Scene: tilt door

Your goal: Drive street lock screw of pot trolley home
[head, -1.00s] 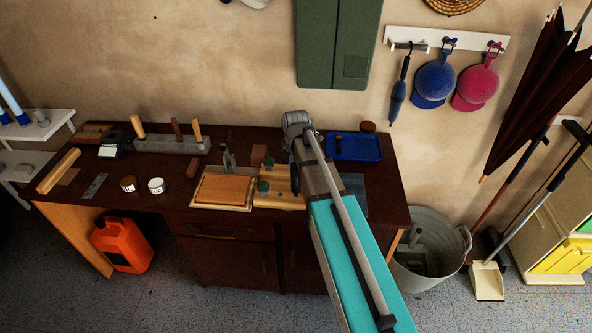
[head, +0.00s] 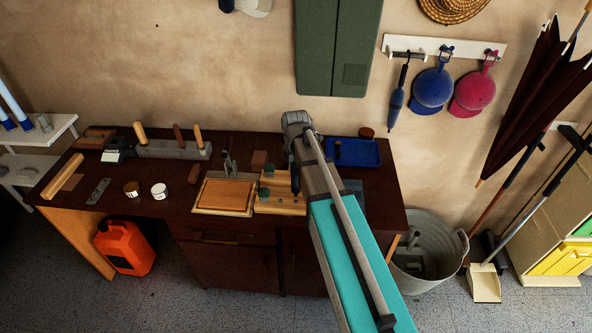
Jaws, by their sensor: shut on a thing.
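A light wooden piece with small green parts on it, likely the pot trolley (head: 277,207), lies on the dark workbench, right of a framed orange-brown board (head: 225,194). My arm comes in from the lower right. My gripper (head: 293,180) points down at the right end of the wooden piece, mostly hidden behind my own arm. It is shut on a slim dark thing, too small to identify for certain. The lock screw cannot be made out. Whether the held thing touches the wooden piece cannot be told.
A tool block (head: 172,149) with upright handles stands at the back left of the bench. Two small tins (head: 159,190) stand at the left. A blue tray (head: 355,152) lies at the back right. The bench front between tins and board is clear.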

